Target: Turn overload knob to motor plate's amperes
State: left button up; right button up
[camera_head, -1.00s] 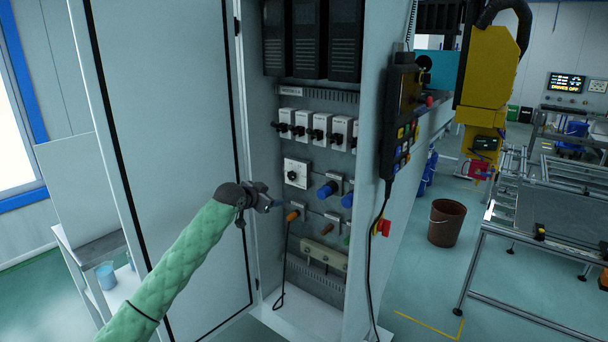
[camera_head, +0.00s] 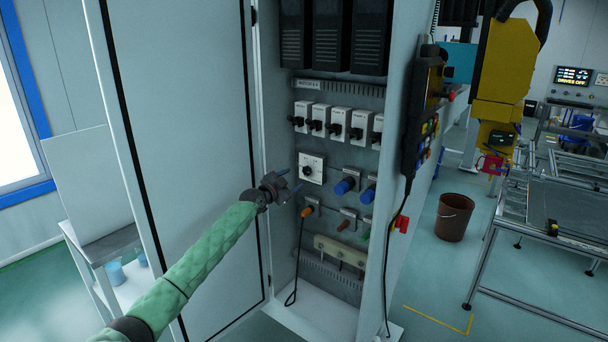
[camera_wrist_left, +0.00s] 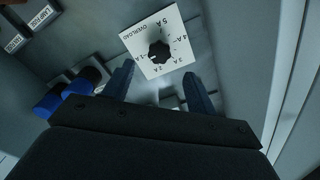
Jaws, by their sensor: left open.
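The overload knob is a small black knob on a white square plate (camera_head: 312,168) inside the open cabinet. In the left wrist view, the black knob (camera_wrist_left: 159,52) sits on its plate marked OVERLOAD, with a scale from 1 A to 5 A. I cannot tell for certain which mark it points at. My left gripper (camera_head: 290,180) is in front of the panel, just left of and below the knob plate. In the left wrist view, its blue fingers (camera_wrist_left: 158,84) are apart and empty, with the knob beyond them, apart from it. I cannot make out a motor plate. My right gripper is out of view.
Blue knobs (camera_head: 345,185) sit right of the plate, an orange one (camera_head: 307,212) below, and a row of white breakers (camera_head: 339,124) above. A black pendant (camera_head: 417,115) hangs on the right cabinet wall.

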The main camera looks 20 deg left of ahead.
aim_at(306, 172)
pick_arm(q)
jog(key=x, duration=0.6)
jog(key=shift+w+p, duration=0.2)
jog(key=shift+p, duration=0.2)
jog(key=shift+w+d, duration=0.3)
jog(key=shift+w, duration=0.2)
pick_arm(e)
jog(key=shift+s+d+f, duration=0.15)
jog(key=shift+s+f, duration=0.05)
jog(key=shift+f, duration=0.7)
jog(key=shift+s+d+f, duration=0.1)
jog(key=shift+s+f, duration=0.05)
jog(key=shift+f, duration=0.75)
pick_arm(q)
jog(key=shift+c, duration=0.5)
jog(key=c, duration=0.9)
